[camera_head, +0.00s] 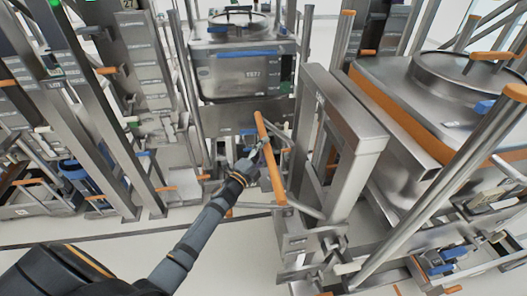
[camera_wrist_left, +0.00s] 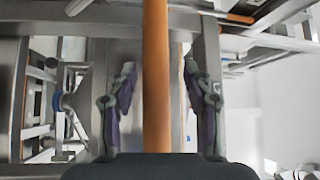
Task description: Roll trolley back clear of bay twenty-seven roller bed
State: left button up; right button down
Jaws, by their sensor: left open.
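The trolley is a grey steel frame (camera_head: 357,135) right of centre in the head view, with a sloping orange handle bar (camera_head: 271,160) on its left side. My left gripper (camera_head: 262,147) is at this bar, its arm reaching up from the bottom left. In the left wrist view the orange bar (camera_wrist_left: 156,90) runs upright between the two open fingers of my left gripper (camera_wrist_left: 160,78). A gap shows on each side of the bar. The roller bed is not clearly visible. My right gripper is not in view.
A steel bin (camera_head: 242,72) with a round lid stands in the bay behind the handle. Another lidded bin (camera_head: 395,90) with an orange band is at the right. Steel racks (camera_head: 95,110) with orange-tipped bars stand at the left. Pale floor (camera_head: 225,262) is open at the front.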

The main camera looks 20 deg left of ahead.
pick_arm(q)
jog(key=v, duration=1.2)
jog(key=shift+d, duration=0.2)
